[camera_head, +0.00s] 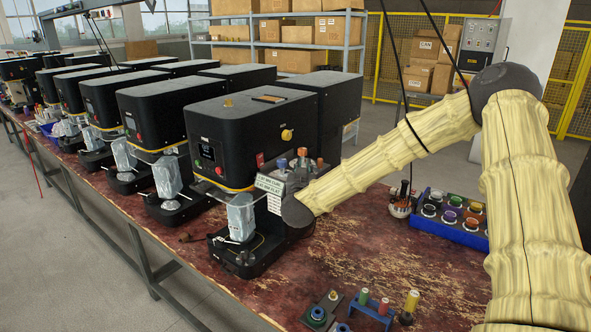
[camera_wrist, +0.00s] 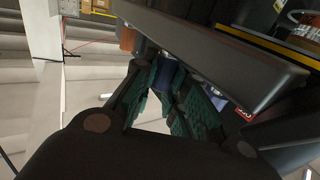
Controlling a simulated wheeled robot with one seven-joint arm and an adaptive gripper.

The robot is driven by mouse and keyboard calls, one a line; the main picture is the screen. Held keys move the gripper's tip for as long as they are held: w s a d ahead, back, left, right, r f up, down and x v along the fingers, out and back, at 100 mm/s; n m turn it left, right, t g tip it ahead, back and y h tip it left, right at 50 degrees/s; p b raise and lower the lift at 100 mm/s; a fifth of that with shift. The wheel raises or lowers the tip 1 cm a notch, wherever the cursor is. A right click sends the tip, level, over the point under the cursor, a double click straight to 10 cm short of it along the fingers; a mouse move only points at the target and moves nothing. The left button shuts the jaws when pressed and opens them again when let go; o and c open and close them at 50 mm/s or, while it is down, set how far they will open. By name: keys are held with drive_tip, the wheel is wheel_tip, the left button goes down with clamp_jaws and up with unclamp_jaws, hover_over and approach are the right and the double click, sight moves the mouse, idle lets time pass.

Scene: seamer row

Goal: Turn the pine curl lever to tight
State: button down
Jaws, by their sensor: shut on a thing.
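The nearest black seamer (camera_head: 245,130) stands on the red-brown bench, with a clear pouch-like piece (camera_head: 240,217) at its front. Small blue and orange-brown knobs (camera_head: 281,163) show on its right side, above my arm's end. In the wrist view my gripper (camera_wrist: 166,88) has its teal-padded fingers closed around a blue cylindrical knob (camera_wrist: 169,74) under a dark machine edge. An orange-brown knob (camera_wrist: 127,39) is just left of the fingers. In the head view the fingers are hidden by my wrist. I cannot tell which part is marked pine, nor the lever's setting.
More black seamers (camera_head: 155,100) line the bench to the left. A blue tray of coloured caps (camera_head: 450,218) sits to the right. A blue rack (camera_head: 371,310) with coloured cylinders is at the front edge. The bench between is mostly clear.

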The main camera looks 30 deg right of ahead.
drive_tip(key=shift+s, duration=0.1)
idle(0.5)
drive_tip(key=c, duration=1.4)
unclamp_jaws()
drive_tip(key=shift+r, duration=0.1)
drive_tip(key=shift+r, duration=4.9)
